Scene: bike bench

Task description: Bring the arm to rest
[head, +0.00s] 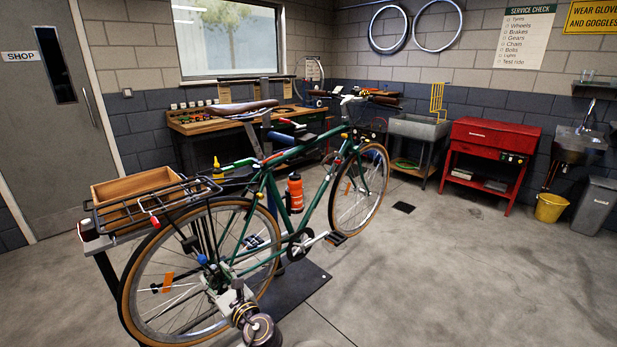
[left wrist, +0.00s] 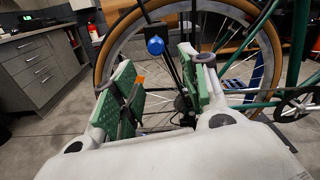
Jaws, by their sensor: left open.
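My left gripper (head: 222,278) is low beside the rear wheel of a green bicycle (head: 265,185), at the bottom of the head view. In the left wrist view its two green-padded fingers (left wrist: 160,85) stand apart with a clear gap and nothing gripped between them. The rear wheel (left wrist: 105,45), dark rods and a blue round knob (left wrist: 155,45) show just beyond the fingertips. Whether the fingers touch the bicycle I cannot tell. My right gripper is in neither view.
A workbench (head: 225,124), a red cabinet (head: 490,140) and a sink (head: 578,146) line the walls. The floor to the right (head: 450,270) is clear.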

